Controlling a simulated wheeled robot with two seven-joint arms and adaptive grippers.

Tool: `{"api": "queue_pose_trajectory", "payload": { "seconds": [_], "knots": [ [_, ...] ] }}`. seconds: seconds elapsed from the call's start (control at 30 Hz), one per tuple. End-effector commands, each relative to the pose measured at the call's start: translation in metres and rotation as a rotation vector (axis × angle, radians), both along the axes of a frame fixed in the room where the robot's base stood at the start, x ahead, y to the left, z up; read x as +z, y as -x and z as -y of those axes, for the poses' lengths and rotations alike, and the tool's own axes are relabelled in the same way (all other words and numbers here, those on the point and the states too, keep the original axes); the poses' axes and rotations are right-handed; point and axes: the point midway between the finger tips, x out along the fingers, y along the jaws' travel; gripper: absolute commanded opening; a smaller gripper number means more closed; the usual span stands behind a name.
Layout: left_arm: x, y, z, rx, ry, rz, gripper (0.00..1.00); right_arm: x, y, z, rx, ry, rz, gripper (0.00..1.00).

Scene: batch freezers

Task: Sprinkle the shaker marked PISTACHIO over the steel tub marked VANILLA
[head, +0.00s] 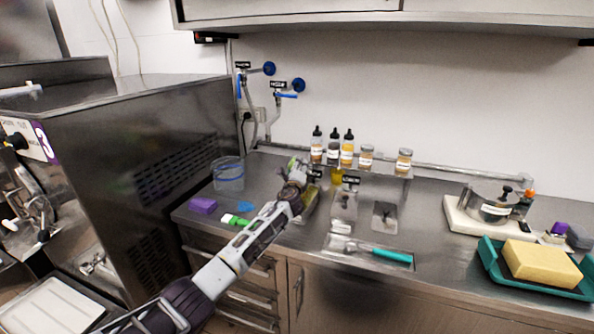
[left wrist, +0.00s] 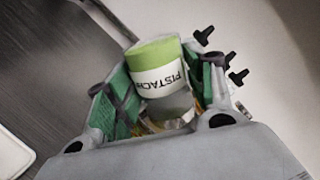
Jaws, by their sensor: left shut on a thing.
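The shaker (left wrist: 160,72) has a green lid and a white band reading "PISTACH", with the rest cut off by its curve. My left gripper (left wrist: 158,95) is shut around it, between its green-padded fingers. In the head view my left gripper (head: 299,172) is raised over the back of the counter, left of the bottles; the shaker is hard to make out there. A round steel tub (head: 489,211) with a white label stands on a pale board at the right; its label is too small to read. My right gripper is out of view.
Several bottles and jars (head: 347,150) stand on a back shelf. Steel wells (head: 384,217) are sunk in the counter, with a teal-handled tool (head: 392,255) in front. A clear container (head: 228,175) and purple block (head: 203,206) are left; a teal tray (head: 490,258) with a yellow sponge is right.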

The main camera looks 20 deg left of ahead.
Motion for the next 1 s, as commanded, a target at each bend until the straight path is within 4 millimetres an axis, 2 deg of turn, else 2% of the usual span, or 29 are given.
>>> {"api": "queue_pose_trajectory", "payload": {
  "seconds": [1.0],
  "knots": [
    [0.000, 0.000, 0.000, 0.000, 0.345, 0.060, 0.29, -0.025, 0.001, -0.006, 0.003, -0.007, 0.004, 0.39]
  ]
}}
